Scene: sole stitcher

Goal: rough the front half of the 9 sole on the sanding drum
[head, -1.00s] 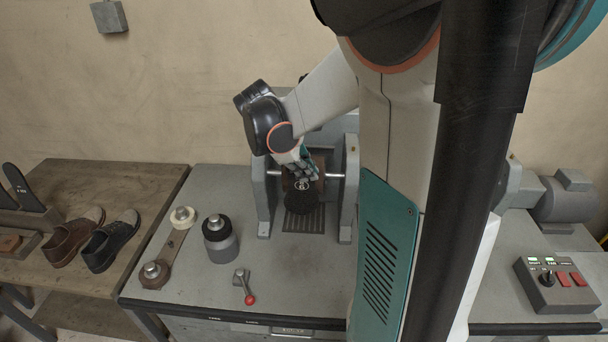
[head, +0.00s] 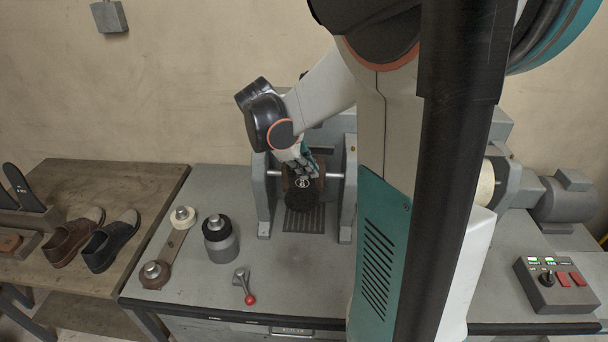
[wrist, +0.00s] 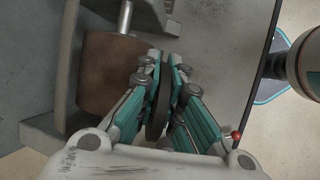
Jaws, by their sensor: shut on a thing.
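My gripper (head: 303,165) is at the machine's left bay, and in the wrist view (wrist: 164,75) its two fingers are shut on a thin dark sole. The sole (wrist: 157,108) stands edge-on between the fingers. In the head view the dark sole (head: 301,193) hangs below the fingers with a pale mark, probably its number, too small to read surely. The brown sanding drum (wrist: 108,85) is just left of the sole in the wrist view; I cannot tell whether they touch. In the head view the drum (head: 318,168) is mostly hidden behind my gripper.
A control box (head: 556,285) with lit green indicators is on the right. A lever with a red knob (head: 249,299) and a dark-topped cylinder (head: 220,240) stand at the bench front. Shoes (head: 111,243) and upright dark soles (head: 20,188) are on the wooden table, left.

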